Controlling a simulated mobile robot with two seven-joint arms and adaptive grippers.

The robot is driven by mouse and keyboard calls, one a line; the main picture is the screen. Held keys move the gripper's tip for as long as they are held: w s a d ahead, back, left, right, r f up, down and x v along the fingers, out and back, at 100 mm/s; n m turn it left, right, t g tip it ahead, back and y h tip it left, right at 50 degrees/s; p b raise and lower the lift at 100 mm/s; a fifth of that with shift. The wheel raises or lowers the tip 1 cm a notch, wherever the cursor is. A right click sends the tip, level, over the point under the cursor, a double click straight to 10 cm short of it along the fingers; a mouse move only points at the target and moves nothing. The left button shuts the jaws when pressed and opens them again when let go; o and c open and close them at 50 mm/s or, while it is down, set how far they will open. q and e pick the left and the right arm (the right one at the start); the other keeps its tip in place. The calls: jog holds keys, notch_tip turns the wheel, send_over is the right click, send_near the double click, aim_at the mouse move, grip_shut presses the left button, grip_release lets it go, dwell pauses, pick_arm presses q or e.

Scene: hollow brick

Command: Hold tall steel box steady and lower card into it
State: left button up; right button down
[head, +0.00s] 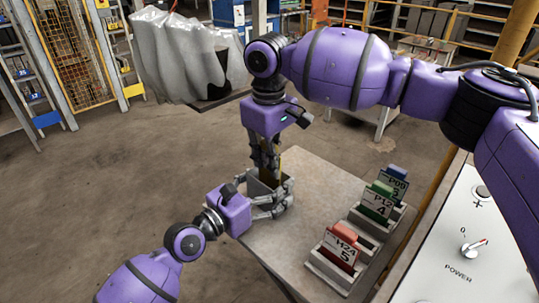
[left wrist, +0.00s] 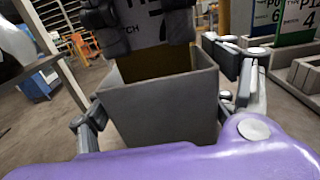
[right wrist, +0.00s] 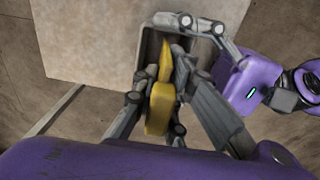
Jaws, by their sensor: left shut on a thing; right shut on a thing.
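The tall steel box (head: 257,187) stands on the table near its far left corner. My left gripper (head: 277,200) is shut around its sides, and the left wrist view shows the box (left wrist: 165,112) between the fingers, open at the top. My right gripper (head: 266,160) is above the box, shut on a yellow-edged card (right wrist: 160,108). In the left wrist view the card (left wrist: 143,32) shows a pale face with dark letters, partly covered by the right fingers. Its lower edge is hidden behind the box's front wall, so its depth inside cannot be told.
Holders with a red card (head: 342,248), a green card (head: 380,203) and a blue card (head: 396,176) stand along the table's right side. The table (head: 300,235) is bare between box and holders. A control panel (head: 465,230) with a power knob is at the right.

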aim_at(270, 186)
jog(key=shift+f, duration=1.95)
jog(key=c, duration=1.7)
grip_release()
jog(key=shift+r, duration=6)
pick_arm(q)
jog(key=o, duration=1.6)
jog(key=shift+c, duration=0.2)
